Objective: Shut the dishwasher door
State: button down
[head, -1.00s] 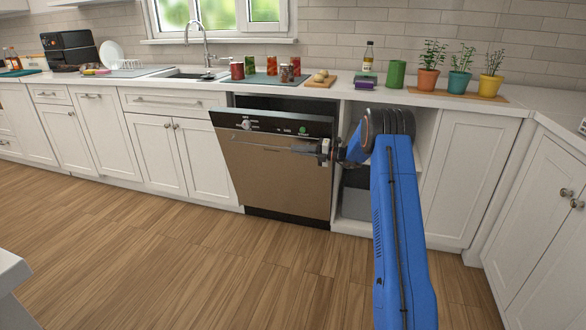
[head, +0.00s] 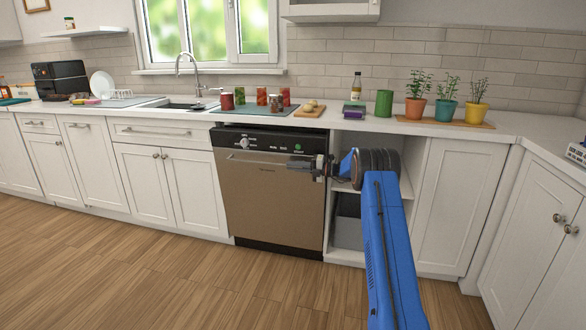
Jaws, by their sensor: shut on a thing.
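The dishwasher (head: 268,195) stands under the counter, left of an open shelf. A bar handle runs across the upper door. My gripper (head: 296,163) is at the right end of this handle, shut on it. My blue arm comes from the lower right. The fingertips are small in view, and part of the handle is hidden behind them.
The open shelf (head: 345,215) with a grey bin is right of the dishwasher, behind my arm. Jars, a cutting board (head: 309,111), a green canister (head: 384,103) and potted plants stand on the counter above. The wooden floor (head: 140,270) in front is clear.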

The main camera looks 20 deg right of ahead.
jog(key=c, duration=1.9)
grip_release()
jog(key=shift+o, duration=0.2)
jog(key=v, duration=1.7)
jog(key=shift+d, duration=0.15)
jog(key=shift+s, duration=0.1)
